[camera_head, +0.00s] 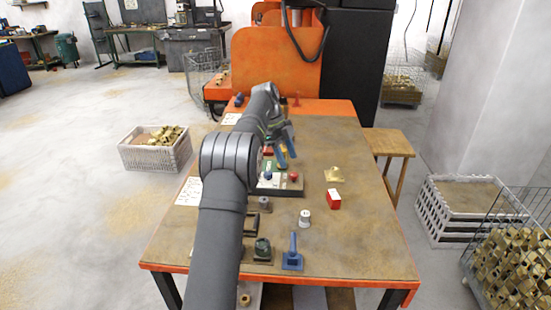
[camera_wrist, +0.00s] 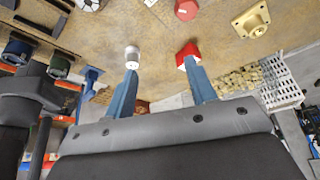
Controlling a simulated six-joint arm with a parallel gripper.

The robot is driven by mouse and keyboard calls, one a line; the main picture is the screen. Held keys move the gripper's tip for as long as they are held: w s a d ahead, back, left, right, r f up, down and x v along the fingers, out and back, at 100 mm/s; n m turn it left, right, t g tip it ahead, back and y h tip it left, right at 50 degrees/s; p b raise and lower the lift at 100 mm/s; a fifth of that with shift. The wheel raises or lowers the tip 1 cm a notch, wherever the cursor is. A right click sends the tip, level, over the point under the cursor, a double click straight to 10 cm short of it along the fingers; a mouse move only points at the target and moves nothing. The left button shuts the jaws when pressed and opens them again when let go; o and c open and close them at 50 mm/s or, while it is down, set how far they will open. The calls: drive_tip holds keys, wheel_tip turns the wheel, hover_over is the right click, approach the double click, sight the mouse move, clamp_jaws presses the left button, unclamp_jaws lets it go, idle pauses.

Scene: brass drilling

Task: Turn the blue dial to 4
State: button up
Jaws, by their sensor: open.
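A small blue knob (camera_head: 267,175), which looks like the blue dial, sits on a pale-topped control box (camera_head: 292,190) near the middle of the table. It is partly hidden beside my arm, and I cannot read its setting. I cannot make it out in the wrist view. My gripper (camera_head: 288,155) is above the table, on the far side of the box in the head view. In the wrist view my gripper (camera_wrist: 164,70) has its two blue fingers spread apart with nothing between them.
A blue handled tool (camera_head: 292,253) stands at the front. The table's right front is clear.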

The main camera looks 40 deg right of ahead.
drive_tip(key=shift+s+d+r, duration=0.2)
drive_tip(key=shift+s+r, duration=0.25)
drive_tip(key=shift+s, duration=0.25)
drive_tip(key=shift+s+d+r, duration=0.15)
drive_tip(key=shift+s+r, duration=0.25)
drive_tip(key=shift+s, duration=0.3)
hover_over(268, 173)
drive_tip(key=f, duration=0.6)
drive_tip(key=shift+w+f, duration=0.2)
drive_tip(key=shift+f, duration=0.2)
drive_tip(key=shift+w+a+f, duration=0.1)
drive_tip(key=shift+w+f, duration=0.05)
drive_tip(key=shift+f, duration=0.35)
drive_tip(key=shift+w+f, duration=0.15)
drive_tip(key=shift+f, duration=1.1)
